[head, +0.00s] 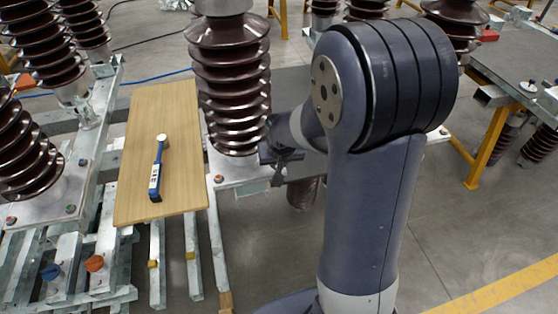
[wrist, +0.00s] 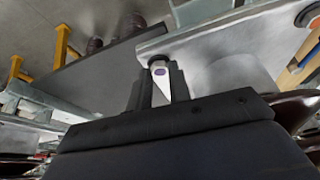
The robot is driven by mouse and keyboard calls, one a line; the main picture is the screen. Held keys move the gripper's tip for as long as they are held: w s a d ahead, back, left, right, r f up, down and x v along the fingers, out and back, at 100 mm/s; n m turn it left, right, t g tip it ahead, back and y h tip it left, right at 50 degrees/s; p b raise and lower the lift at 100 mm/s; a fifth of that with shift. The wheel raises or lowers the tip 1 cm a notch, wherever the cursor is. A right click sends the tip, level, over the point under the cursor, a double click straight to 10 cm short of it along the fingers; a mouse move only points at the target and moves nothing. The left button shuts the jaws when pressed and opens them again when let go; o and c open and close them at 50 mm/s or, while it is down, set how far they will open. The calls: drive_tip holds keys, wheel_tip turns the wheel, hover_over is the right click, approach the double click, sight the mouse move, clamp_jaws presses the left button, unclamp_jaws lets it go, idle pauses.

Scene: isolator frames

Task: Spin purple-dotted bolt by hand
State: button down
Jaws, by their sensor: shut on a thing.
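The purple-dotted bolt (wrist: 160,71) shows in the wrist view, at the edge of a pale metal base plate (wrist: 205,35). My gripper (wrist: 159,82) has its two dark fingers on either side of the bolt and is shut on it. In the head view, my gripper (head: 280,155) is at the foot of the middle brown insulator (head: 232,85), partly behind my arm. The bolt is hidden there.
A wooden board (head: 140,120) left of the middle insulator carries a blue-handled wrench (head: 156,168). A red-dotted bolt (head: 218,178) sits on the same base plate. Other ribbed insulators (head: 35,45) stand left and behind. Open floor lies at the right.

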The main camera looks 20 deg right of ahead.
drive_tip(key=c, duration=1.3)
unclamp_jaws()
drive_tip(key=v, duration=1)
drive_tip(key=shift+r, duration=0.4)
drive_tip(key=shift+s, duration=0.1)
